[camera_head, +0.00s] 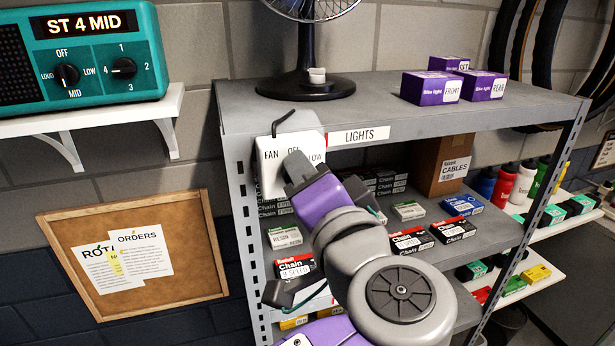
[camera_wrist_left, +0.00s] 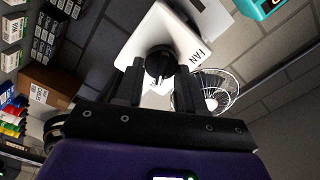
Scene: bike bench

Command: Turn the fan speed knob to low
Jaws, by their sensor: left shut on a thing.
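The white fan control box (camera_head: 270,165) is fixed to the upper left of the metal shelf, with the words FAN, OFF and LOW showing. My left gripper (camera_head: 292,160) is in front of it and hides the knob in the head view. In the left wrist view the black fan speed knob (camera_wrist_left: 159,64) sits between the two fingers of my left gripper (camera_wrist_left: 155,75), which is shut on it. The box (camera_wrist_left: 178,35) shows behind the knob there. The knob's pointer direction is hard to tell. My right gripper is in neither view.
The desk fan (camera_head: 308,80) stands on the shelf top (camera_head: 380,95), above the box. Purple bike light boxes (camera_head: 440,87) stand to its right. Chain boxes (camera_head: 296,267) fill the lower shelves. A teal radio (camera_head: 80,55) is on a wall shelf at left, above a corkboard (camera_head: 190,270).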

